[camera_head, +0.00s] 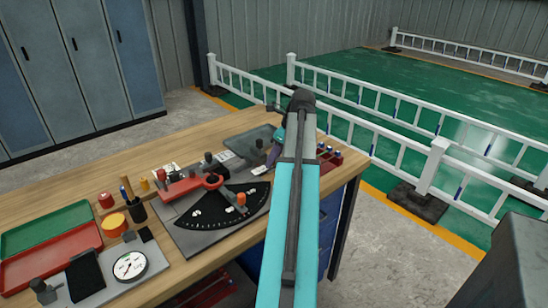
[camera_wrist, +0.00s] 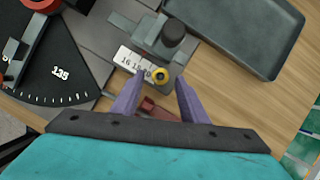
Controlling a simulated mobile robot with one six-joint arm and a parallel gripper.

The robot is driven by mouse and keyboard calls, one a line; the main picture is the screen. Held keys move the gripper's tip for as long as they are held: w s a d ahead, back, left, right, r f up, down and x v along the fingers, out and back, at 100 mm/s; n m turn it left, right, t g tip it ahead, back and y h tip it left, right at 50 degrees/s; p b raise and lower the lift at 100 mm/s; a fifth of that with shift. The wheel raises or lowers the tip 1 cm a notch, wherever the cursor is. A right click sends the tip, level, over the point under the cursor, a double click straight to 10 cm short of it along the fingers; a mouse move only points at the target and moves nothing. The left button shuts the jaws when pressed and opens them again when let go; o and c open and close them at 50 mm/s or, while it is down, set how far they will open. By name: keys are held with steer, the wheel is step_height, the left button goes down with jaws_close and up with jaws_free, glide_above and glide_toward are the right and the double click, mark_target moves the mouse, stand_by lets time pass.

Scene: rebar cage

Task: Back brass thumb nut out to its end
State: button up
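My gripper (camera_wrist: 159,77) has two purple fingers standing apart, with a gap on both sides of the nut. The nut shows between the fingertips; I cannot tell whether the tips reach down to its level. In the head view one purple finger of my gripper (camera_head: 273,156) shows beside my arm, and the nut is hidden or too small to see.
A grey block with a dark knob (camera_wrist: 174,33) stands just beyond the nut. A grey tray (camera_wrist: 245,62) lies to its right. A black fan-shaped dial (camera_head: 228,207) with a red arm (camera_head: 180,188) lies left of my gripper. Red and green trays (camera_head: 45,231) are far left.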

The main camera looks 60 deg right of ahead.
steer(key=shift+c, duration=0.2)
jaws_close()
steer(key=shift+d+r+n+p, duration=0.1)
steer(key=shift+n+p, duration=0.3)
steer(key=shift+p, duration=0.25)
steer(key=n+y+p, duration=0.1)
steer(key=n+p, duration=0.1)
steer(key=shift+w+d+p, duration=0.1)
steer(key=shift+d+p, duration=0.05)
steer(key=shift+p, duration=0.2)
steer(key=shift+d+n+g+y+p, duration=0.15)
steer(key=shift+n+g+y+p, duration=0.35)
steer(key=shift+n+p, duration=1.05)
steer(key=shift+n, duration=0.25)
